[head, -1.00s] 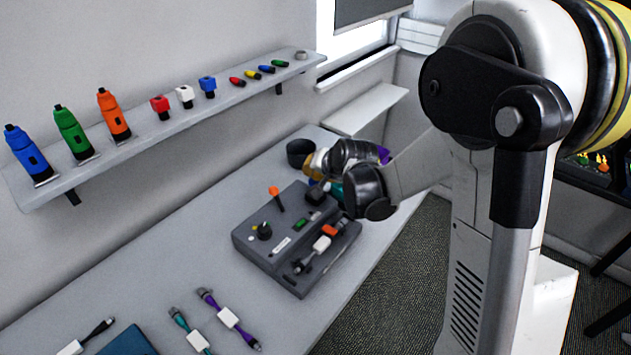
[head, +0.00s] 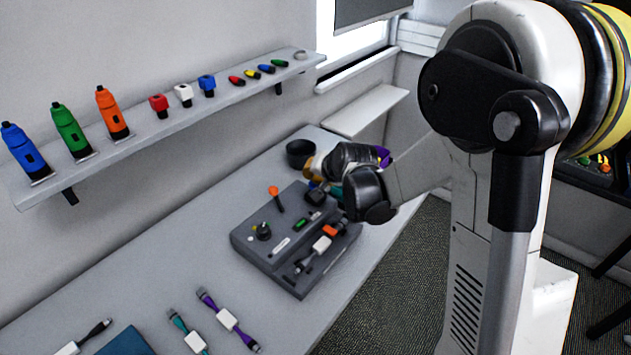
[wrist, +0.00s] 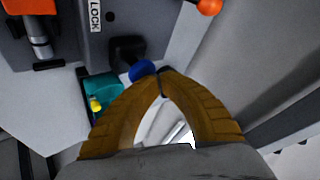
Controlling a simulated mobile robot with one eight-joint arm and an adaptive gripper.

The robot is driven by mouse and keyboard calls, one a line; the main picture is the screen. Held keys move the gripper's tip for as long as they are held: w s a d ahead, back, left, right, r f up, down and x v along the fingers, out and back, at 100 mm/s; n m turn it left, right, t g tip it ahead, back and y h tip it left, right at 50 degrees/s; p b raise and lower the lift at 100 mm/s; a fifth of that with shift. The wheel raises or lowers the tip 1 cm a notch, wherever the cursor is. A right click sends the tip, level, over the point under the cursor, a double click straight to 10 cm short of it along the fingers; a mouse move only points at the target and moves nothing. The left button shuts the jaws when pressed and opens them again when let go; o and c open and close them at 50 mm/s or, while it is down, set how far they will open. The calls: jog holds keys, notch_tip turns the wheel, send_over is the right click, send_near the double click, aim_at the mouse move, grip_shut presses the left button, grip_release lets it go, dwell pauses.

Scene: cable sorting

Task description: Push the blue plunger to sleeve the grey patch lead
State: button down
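The blue plunger (wrist: 142,70) has a round blue knob on a black mount in the wrist view. My gripper (wrist: 161,82) has its two brown fingers drawn together at the tips, right beside the knob. The tips look very close to it; I cannot tell whether they touch. Nothing shows held between them. A lead with a white label (head: 321,244), seemingly the grey patch lead, lies in the dark fixture (head: 262,262) under an orange clamp (head: 334,230). The clamp (wrist: 30,5) and a metallic lead end (wrist: 38,42) also show in the wrist view.
An orange-knobbed lever (head: 274,192) stands on the fixture. A teal part (wrist: 101,88) sits beside the plunger. A dark cup (head: 299,153) stands behind. Purple (head: 228,319) and teal (head: 190,335) leads lie at the table's front.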

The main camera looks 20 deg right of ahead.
jog(key=shift+f+b, duration=0.4)
jog(key=shift+f, duration=0.1)
jog(key=shift+r, duration=0.1)
dwell(0.3)
jog(key=shift+r+p, duration=1.2)
jog(key=shift+r, duration=0.55)
notch_tip(320, 180, up, 6)
jog(key=p, duration=0.4)
